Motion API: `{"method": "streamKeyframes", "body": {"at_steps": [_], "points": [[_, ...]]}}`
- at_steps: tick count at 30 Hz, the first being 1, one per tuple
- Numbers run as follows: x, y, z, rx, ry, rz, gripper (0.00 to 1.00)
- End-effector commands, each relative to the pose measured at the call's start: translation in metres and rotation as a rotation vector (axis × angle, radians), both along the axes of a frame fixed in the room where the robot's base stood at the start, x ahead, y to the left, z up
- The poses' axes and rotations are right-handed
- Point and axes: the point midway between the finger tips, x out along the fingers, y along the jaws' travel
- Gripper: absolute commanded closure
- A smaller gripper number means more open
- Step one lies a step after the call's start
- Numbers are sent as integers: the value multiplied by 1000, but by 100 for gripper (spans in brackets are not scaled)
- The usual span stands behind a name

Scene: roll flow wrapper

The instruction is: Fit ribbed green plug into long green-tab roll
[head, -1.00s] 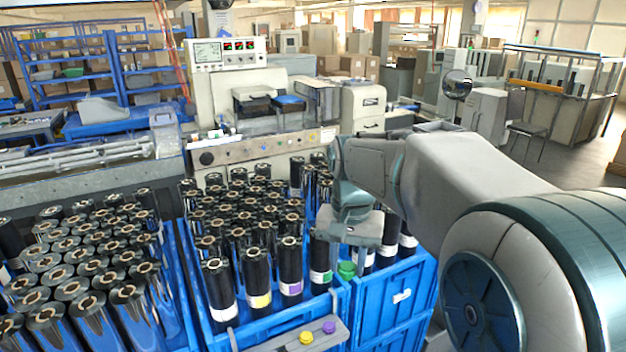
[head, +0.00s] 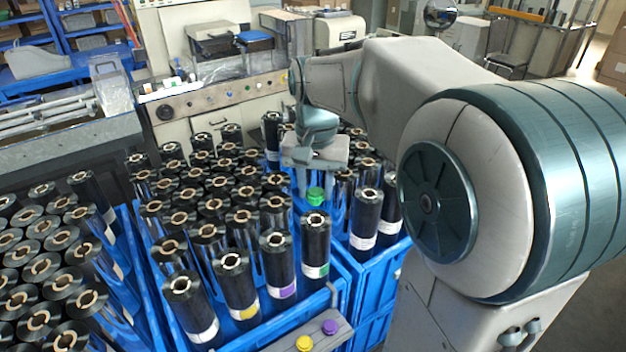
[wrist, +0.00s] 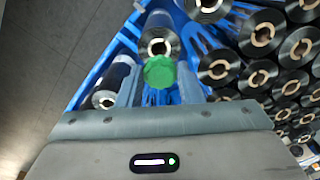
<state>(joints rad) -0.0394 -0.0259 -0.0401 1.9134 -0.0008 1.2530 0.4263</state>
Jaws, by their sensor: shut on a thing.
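The ribbed green plug (head: 315,196) is in my gripper (head: 316,188), which is shut on it. In the head view the plug is just above and behind the top of the green-tab roll (head: 317,246), a black upright roll with a green label near its foot. In the wrist view the plug (wrist: 159,73) sits between the two fingers (wrist: 159,86), with a roll's open core just beyond it. The wrist view does not show that roll's label. The plug looks apart from the green-tab roll, whose open core faces up.
Purple-label (head: 279,262) and yellow-label (head: 236,285) rolls stand left of the green-tab roll. Many black rolls crowd the blue crates behind. Other rolls (head: 365,217) stand close on the right. A grey ledge (head: 285,345) in front bears a yellow plug (head: 305,343) and a purple plug (head: 330,327).

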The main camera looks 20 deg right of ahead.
Motion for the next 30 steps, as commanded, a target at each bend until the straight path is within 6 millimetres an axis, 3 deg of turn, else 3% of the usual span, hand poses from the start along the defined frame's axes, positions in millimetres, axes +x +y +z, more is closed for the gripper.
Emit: {"method": "streamKeyframes", "body": {"at_steps": [12, 30], "points": [[0, -1, -45, 0, 2, -3, 88], [0, -1, -49, 0, 1, -2, 88]]}}
